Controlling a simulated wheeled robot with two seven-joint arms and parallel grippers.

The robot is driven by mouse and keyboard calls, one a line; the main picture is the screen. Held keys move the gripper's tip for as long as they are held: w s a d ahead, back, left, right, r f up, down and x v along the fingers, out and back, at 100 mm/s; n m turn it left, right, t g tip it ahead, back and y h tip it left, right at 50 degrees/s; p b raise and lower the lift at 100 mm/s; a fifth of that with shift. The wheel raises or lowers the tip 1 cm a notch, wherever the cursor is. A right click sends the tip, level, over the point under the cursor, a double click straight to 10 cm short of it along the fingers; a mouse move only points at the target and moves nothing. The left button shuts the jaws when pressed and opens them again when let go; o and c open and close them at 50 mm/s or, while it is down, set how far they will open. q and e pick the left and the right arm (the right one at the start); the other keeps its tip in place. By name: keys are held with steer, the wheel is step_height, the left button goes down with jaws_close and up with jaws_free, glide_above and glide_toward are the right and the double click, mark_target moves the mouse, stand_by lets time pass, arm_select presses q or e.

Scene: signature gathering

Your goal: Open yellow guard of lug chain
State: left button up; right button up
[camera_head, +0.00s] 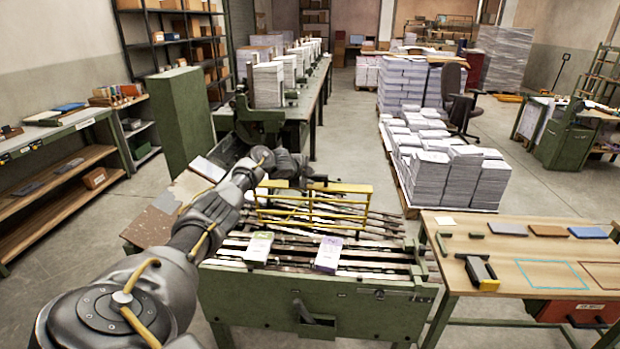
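The yellow guard (345,188) is a frame of thin bars over the lug chain (380,228), in the middle of the green machine. Its upper bar is level and its lower bars run across the chain. My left arm reaches in from the lower left, and my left gripper (318,184) is at the left part of the guard's upper bar. The fingers are small and dark here; I cannot tell whether they touch the bar or are open or shut. My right gripper is not in view.
Two small paper stacks (328,255) lie on the near chain rails. A wooden-topped table (530,250) with a stapler-like yellow and black tool (482,272) stands close on the right. Paper piles (450,170) stand on a pallet behind. A green cabinet (181,120) is at the back left.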

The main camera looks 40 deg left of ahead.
arm_select(q)
steer(key=shift+o, duration=0.7)
steer(key=shift+s, duration=0.1)
steer(key=shift+s, duration=0.15)
steer(key=b+v, duration=0.2)
steer(key=v, duration=0.8)
steer(key=shift+s+r, duration=0.15)
steer(key=shift+r, duration=0.1)
steer(key=shift+d+f, duration=0.1)
steer(key=shift+d, duration=0.1)
